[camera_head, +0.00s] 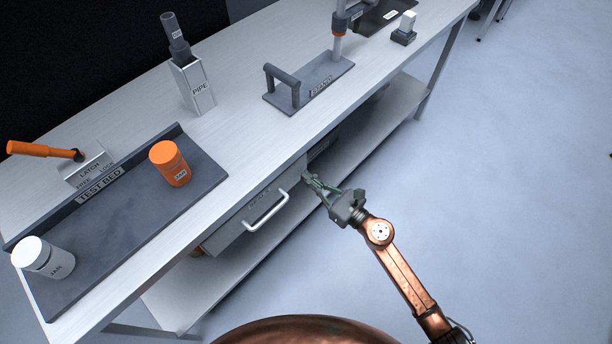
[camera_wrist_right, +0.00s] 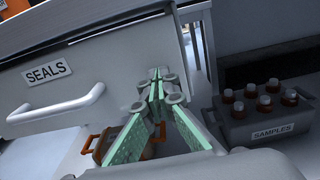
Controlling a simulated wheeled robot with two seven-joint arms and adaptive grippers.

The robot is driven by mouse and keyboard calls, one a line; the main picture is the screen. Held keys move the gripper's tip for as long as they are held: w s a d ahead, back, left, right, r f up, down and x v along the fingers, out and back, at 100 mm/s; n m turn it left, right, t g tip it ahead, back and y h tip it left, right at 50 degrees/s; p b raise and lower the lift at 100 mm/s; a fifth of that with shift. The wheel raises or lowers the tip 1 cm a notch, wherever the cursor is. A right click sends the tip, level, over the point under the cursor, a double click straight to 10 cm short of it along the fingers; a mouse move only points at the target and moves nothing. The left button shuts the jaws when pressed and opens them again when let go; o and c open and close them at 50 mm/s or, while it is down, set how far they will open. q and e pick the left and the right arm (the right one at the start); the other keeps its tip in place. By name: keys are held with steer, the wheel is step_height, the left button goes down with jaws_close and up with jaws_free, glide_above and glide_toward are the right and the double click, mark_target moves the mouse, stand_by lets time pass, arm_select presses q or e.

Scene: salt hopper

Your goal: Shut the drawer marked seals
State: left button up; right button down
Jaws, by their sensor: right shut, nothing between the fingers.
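The drawer marked seals (camera_head: 232,228) hangs under the bench's front edge, with a pale grey front and a white bar handle (camera_head: 268,212). In the right wrist view its front (camera_wrist_right: 115,70) bears the SEALS label (camera_wrist_right: 47,72), and it appears to stand out a little from the bench. My right gripper (camera_head: 308,179) is shut and empty at the right end of the drawer front, to the right of the handle. Its fingertips (camera_wrist_right: 160,82) overlap the front's right part in the wrist view; I cannot tell whether they touch. My left gripper is not in view.
On the bench stand the test bed tray (camera_head: 130,218), an orange jar (camera_head: 169,164), a white jar (camera_head: 42,257) and a pipe holder (camera_head: 192,88). A samples crate (camera_wrist_right: 265,128) with several bottles is right of the drawer, lower down. The floor at right is clear.

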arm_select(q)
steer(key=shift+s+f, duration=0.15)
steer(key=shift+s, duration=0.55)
arm_select(e)
steer(key=v, duration=1.2)
steer(key=shift+s+d, duration=0.2)
steer(key=shift+d, duration=0.1)
